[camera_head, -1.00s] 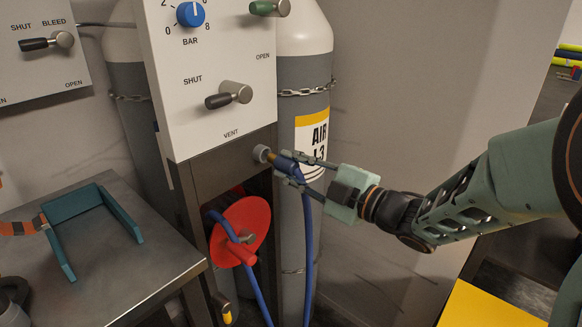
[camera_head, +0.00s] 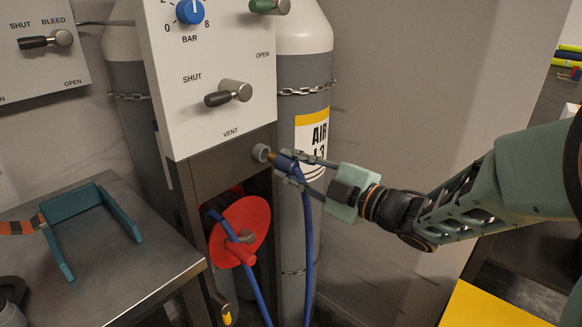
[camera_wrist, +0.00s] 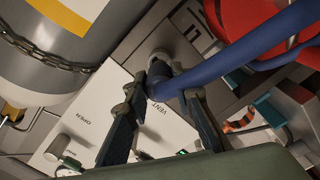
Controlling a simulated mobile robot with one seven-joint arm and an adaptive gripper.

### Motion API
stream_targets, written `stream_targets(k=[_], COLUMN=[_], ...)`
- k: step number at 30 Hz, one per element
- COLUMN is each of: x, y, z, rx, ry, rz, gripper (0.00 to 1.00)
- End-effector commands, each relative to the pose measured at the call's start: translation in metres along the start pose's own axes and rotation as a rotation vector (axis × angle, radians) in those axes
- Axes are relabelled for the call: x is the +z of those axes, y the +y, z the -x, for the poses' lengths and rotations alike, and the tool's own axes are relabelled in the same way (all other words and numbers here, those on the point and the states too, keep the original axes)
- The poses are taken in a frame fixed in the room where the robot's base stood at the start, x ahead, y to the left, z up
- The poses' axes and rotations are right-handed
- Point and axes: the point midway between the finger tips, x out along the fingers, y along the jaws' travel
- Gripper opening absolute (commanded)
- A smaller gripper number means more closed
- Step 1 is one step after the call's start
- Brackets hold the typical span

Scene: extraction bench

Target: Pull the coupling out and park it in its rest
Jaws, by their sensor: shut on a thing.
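The coupling (camera_head: 284,162) is a blue body with a brass nose, at the grey round socket (camera_head: 261,152) low on the white panel's stand. The brass nose shows at the socket mouth; I cannot tell how deep it sits. My gripper (camera_head: 294,167) is shut on the coupling from the right, with a finger on each side. In the wrist view the coupling (camera_wrist: 158,72) is between the fingers, pointing at the socket (camera_wrist: 160,55). A blue hose (camera_head: 308,235) hangs from it. I cannot identify the rest for certain; a teal bracket (camera_head: 72,204) lies on the left bench.
A red hose reel (camera_head: 252,212) is below the socket. The grey air cylinder (camera_head: 308,103), held by a chain, stands close behind the gripper. A vent lever (camera_head: 228,94) sticks out of the panel above. The metal bench (camera_head: 150,250) is at left.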

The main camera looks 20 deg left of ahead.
Motion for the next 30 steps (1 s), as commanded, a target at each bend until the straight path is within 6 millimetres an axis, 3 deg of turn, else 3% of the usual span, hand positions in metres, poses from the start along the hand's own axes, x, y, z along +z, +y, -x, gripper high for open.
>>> stream_targets(k=[30], x=[0.000], y=[0.000], z=[-0.016], rx=[0.001], ry=[0.000], rz=[0.000], gripper=[0.00])
